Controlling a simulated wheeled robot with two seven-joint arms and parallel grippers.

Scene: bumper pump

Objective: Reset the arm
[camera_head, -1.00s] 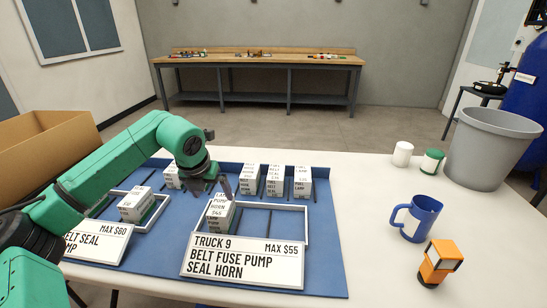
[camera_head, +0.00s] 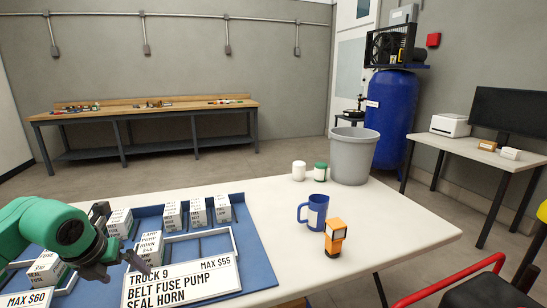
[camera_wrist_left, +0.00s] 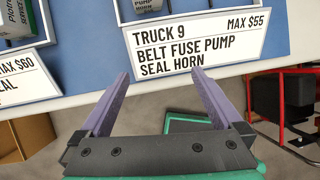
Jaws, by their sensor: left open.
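My left gripper (camera_head: 98,262) is open and empty, left of the truck 9 tray (camera_head: 236,240). In the left wrist view its two fingers (camera_wrist_left: 160,78) are spread apart, just short of the white card (camera_wrist_left: 205,45) reading "TRUCK 9, MAX $55, BELT FUSE PUMP SEAL HORN". A white labelled box (camera_head: 151,246) stands in the left part of that tray; the rest of the tray looks empty. My left arm hides part of the second tray, whose card (camera_head: 28,298) reads "MAX $60". My right gripper is not in view.
Several white boxes (camera_head: 197,212) stand along the back of the blue mat (camera_head: 262,272). To the right are a blue mug (camera_head: 317,212), an orange-and-black item (camera_head: 335,238), two small jars (camera_head: 299,171) and a grey bin (camera_head: 353,155). The table's right front is clear.

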